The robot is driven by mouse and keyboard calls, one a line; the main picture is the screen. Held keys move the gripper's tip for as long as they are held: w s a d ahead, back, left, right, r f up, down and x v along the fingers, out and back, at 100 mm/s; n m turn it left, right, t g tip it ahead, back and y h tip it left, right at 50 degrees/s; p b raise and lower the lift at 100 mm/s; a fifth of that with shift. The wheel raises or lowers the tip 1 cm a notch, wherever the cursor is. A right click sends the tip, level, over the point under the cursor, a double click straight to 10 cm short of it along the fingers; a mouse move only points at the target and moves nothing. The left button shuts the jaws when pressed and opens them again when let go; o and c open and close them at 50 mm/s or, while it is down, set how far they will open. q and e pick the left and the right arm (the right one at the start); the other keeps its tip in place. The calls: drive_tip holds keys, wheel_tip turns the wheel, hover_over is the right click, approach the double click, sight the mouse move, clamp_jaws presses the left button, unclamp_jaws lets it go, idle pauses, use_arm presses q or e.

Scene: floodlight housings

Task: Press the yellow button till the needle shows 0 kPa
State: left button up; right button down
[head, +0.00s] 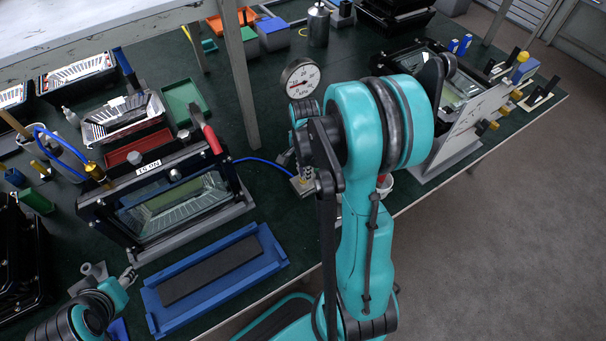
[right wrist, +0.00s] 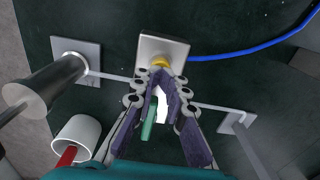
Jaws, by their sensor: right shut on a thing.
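The pressure gauge (head: 300,78) has a round white dial behind my right arm in the head view. A 20 and kPa show on it, but the needle's exact reading is too small to tell. In the right wrist view, the yellow button (right wrist: 160,62) sits on a pale square block (right wrist: 176,47). My right gripper (right wrist: 160,76) has its fingertips closed together on the button. My right arm mostly hides the block (head: 302,186) in the head view. My left gripper (head: 129,277) is low at the left, its fingers unclear.
A blue hose (head: 262,161) runs from the block toward a floodlight housing (head: 175,205). A blue tray (head: 268,262) lies in front. In the right wrist view, a white cup (right wrist: 77,138) and a grey cylinder (right wrist: 45,82) stand left. Green and white pieces show between my fingers.

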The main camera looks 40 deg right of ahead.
drive_tip(key=r, duration=0.1)
drive_tip(key=r+p, duration=0.1)
drive_tip(key=r, duration=0.1)
drive_tip(key=r+p, duration=0.1)
drive_tip(key=r, duration=0.1)
drive_tip(key=shift+s+a, duration=0.1)
drive_tip(key=shift+a, duration=0.2)
use_arm(q)
drive_tip(key=shift+s+a+r+p, duration=0.15)
drive_tip(key=shift+r+p, duration=0.4)
drive_tip(key=shift+r, duration=0.8)
drive_tip(key=shift+w+a+r+p, duration=0.15)
drive_tip(key=shift+r+p, duration=0.4)
drive_tip(key=shift+r, duration=0.75)
use_arm(e)
wheel_tip(320, 180, up, 7)
drive_tip(key=shift+d, duration=0.2)
use_arm(q)
drive_tip(key=shift+s, duration=0.1)
wheel_tip(320, 180, up, 3)
drive_tip(key=p, duration=0.2)
drive_tip(key=shift+f+p, duration=0.1)
drive_tip(key=shift+p, duration=0.3)
use_arm(e)
wheel_tip(320, 180, up, 2)
drive_tip(key=shift+r, duration=0.1)
